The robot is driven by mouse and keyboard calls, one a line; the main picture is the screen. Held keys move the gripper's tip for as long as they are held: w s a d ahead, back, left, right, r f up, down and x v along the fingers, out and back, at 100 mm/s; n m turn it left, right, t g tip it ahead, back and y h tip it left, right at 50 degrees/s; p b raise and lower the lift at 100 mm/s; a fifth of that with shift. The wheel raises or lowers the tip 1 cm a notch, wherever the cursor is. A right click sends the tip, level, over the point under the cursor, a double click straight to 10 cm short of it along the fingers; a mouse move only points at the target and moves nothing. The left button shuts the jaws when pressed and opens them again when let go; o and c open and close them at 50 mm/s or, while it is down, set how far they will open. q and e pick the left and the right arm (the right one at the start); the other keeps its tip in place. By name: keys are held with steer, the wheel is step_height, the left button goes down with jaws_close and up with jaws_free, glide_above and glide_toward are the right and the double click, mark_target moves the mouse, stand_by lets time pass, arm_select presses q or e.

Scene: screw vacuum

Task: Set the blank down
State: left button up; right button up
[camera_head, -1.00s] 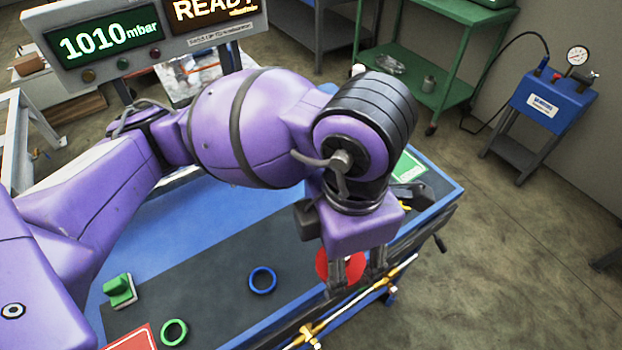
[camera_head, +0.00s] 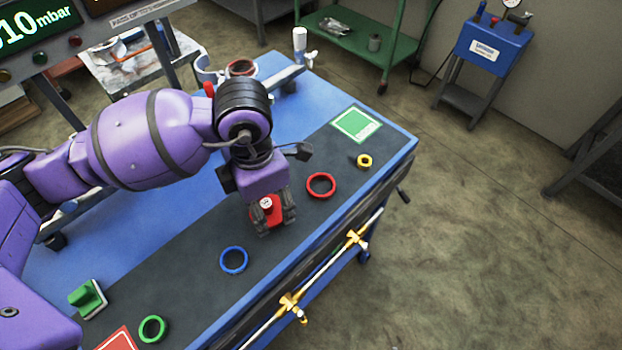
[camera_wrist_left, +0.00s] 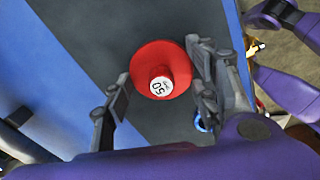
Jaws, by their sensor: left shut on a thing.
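The blank is a red disc with a round knob and a white "50" label. My left gripper (camera_head: 275,218) is shut on the blank (camera_head: 267,204), over the dark mat between a blue ring (camera_head: 233,260) and a red ring (camera_head: 321,185). In the left wrist view the blank (camera_wrist_left: 145,57) faces the camera, with the left gripper's fingers (camera_wrist_left: 157,66) on either side. I cannot tell whether the blank touches the mat. My right gripper is not in view.
A yellow ring (camera_head: 364,161) and a green ring (camera_head: 152,329) lie on the mat. A green plate (camera_head: 357,123) is at the far right, a red plate (camera_head: 118,339) and green block (camera_head: 85,297) at the near left.

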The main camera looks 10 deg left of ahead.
mark_target(266, 203)
arm_select(q)
steer(key=shift+f, duration=0.2)
steer(key=shift+f, duration=0.1)
steer(key=shift+f, duration=0.15)
steer(key=o, duration=1.2)
step_height(266, 203, up, 12)
steer(key=shift+r+p, duration=0.25)
steer(key=shift+p, duration=0.05)
